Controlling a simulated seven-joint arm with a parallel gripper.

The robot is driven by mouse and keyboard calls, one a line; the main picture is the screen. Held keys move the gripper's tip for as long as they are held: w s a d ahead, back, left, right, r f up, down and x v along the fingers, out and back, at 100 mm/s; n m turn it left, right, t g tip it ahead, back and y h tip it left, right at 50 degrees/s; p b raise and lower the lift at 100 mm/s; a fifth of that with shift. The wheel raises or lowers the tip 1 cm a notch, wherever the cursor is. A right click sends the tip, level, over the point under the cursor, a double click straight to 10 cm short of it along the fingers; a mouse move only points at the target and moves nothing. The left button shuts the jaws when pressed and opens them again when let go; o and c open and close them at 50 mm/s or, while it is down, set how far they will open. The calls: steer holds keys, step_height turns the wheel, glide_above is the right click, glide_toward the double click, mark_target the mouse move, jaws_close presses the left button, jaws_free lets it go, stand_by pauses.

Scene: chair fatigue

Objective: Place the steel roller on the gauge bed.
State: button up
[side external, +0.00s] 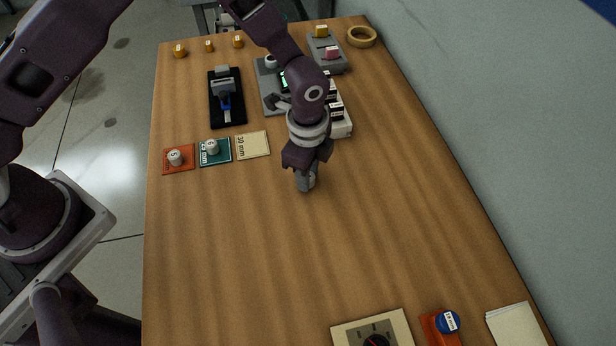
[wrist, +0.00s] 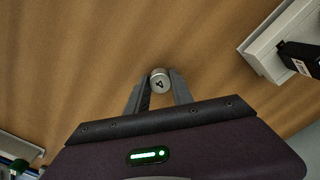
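My gripper (side external: 306,184) points down over the middle of the wooden table. In the wrist view its two fingers (wrist: 160,85) are close on either side of a short steel roller (wrist: 160,78), with no clear gap. The roller's round end carries a dark mark. In the side view the fingers largely hide the roller, and its height above the table is hard to tell. A grey device with a lit green display (side external: 268,88) stands behind my gripper, partly covered by my arm. A black plate with a grey block and blue part (side external: 226,112) lies left of it. I cannot tell which is the gauge bed.
Orange (side external: 184,166) and teal (side external: 221,158) cards each bear a small pale cylinder; the cream 30 mm card (side external: 253,145) is bare. A white rack (side external: 341,127) stands right of my arm. A dial box (side external: 345,335) is at the front. The table between is clear.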

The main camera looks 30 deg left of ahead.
jaws_close()
steer(key=shift+r, duration=0.1)
step_height(320, 180, up, 10)
steer(key=n, duration=2.2)
glide_toward(221, 72)
step_height(221, 72, up, 2)
steer(key=s+d, duration=0.2)
steer(key=d, duration=0.1)
steer(key=f, duration=0.6)
steer(key=a+f, duration=0.1)
steer(key=f, duration=0.2)
steer(key=shift+w+f, duration=0.2)
steer(key=shift+f, duration=0.2)
steer(key=o, duration=0.9)
jaws_free()
steer(key=shift+f, duration=0.1)
steer(key=shift+o, duration=0.3)
